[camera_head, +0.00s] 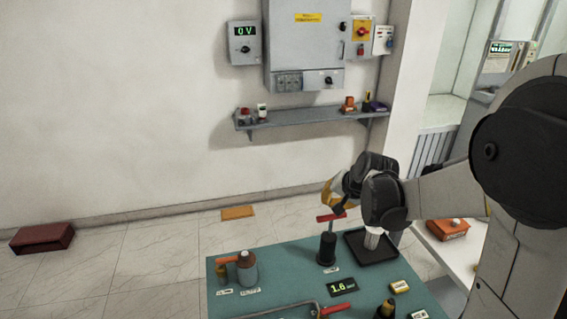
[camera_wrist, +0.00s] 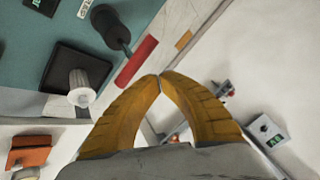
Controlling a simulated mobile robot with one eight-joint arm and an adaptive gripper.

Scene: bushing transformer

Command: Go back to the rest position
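My gripper (camera_head: 333,200) hangs over the back right of the green table (camera_head: 232,298). In the wrist view, its two yellow fingers (camera_wrist: 160,78) meet at the tips with nothing visible between them. A black stand (camera_head: 327,248) with a red T-bar (camera_head: 331,217) on top is just below my gripper in the head view. In the wrist view, the red bar (camera_wrist: 136,62) lies left of the fingertips, apart from them. A white ribbed part (camera_wrist: 80,88) stands in the black tray (camera_wrist: 62,62); my arm partly hides it in the head view.
A wall shelf (camera_head: 310,117) hangs below the grey cabinet (camera_head: 305,45). An orange box (camera_head: 447,229) is at right. The floor at left is mostly clear.

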